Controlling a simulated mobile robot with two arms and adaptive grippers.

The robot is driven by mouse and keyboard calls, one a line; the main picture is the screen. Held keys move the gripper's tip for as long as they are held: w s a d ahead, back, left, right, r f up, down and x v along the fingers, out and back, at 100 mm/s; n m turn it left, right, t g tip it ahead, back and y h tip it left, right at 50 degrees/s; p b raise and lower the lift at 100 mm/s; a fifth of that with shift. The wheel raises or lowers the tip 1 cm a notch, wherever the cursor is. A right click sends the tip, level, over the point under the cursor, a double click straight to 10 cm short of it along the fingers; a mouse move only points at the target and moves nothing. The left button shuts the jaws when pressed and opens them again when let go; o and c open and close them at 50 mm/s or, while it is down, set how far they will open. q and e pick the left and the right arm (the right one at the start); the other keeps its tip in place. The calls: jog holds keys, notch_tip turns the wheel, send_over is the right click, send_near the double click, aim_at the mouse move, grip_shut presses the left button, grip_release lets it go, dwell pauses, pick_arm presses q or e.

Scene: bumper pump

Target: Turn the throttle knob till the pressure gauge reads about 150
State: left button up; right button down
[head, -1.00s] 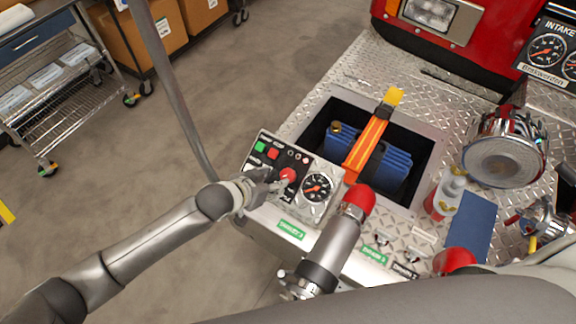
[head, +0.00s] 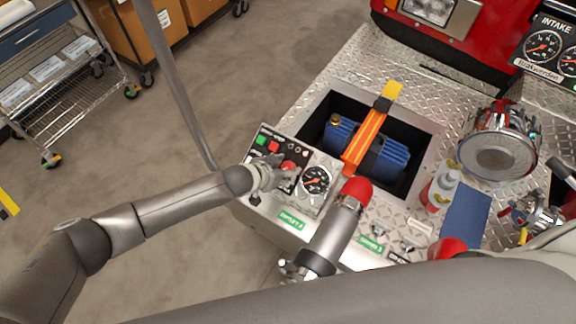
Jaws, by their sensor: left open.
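The control panel (head: 258,152) stands on the bumper's left end, with green and red buttons. The red throttle knob (head: 288,166) shows on it, partly covered by my left gripper (head: 282,177). My left gripper is open, with its fingers at the knob; whether they touch it I cannot tell. My right gripper is not in view.
A red-capped metal nozzle or pipe (head: 352,196) rises right of the gauge.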

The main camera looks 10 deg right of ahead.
pick_arm(q)
jog(key=shift+x, duration=1.4)
jog(key=c, duration=0.7)
jog(key=shift+c, duration=0.3)
